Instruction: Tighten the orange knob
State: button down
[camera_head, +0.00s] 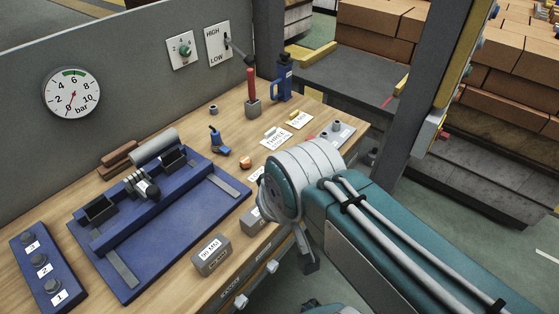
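A small orange piece (246,162), which looks like the orange knob, is on the wooden bench top near a small blue part. It is too small to tell whether it sits on a thread or lies loose. My teal and white arm (375,225) reaches in from the lower right, its rounded joint over the bench's front edge, to the right of the orange piece. I cannot make out my gripper's fingers; a dark part (306,248) hangs below the joint, and I cannot tell what it is.
A blue fixture (165,225) and a three-button blue box (47,268) fill the left. A grey "90 MM" block (211,256) is near the front edge. A blue bottle (282,78) and a red-handled lever (251,88) stand behind. A dark post (425,80) rises right.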

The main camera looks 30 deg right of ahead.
aim_at(246, 162)
jog(key=k+z, duration=0.1)
jog(key=z, duration=0.15)
jog(key=i+l+u, duration=0.1)
jog(key=l, duration=0.25)
jog(key=i+l+u, duration=0.1)
jog(key=l, duration=0.25)
jog(key=i+l+u, duration=0.15)
jog(key=l, duration=0.2)
jog(key=i+l+u, duration=0.1)
jog(key=l, duration=0.3)
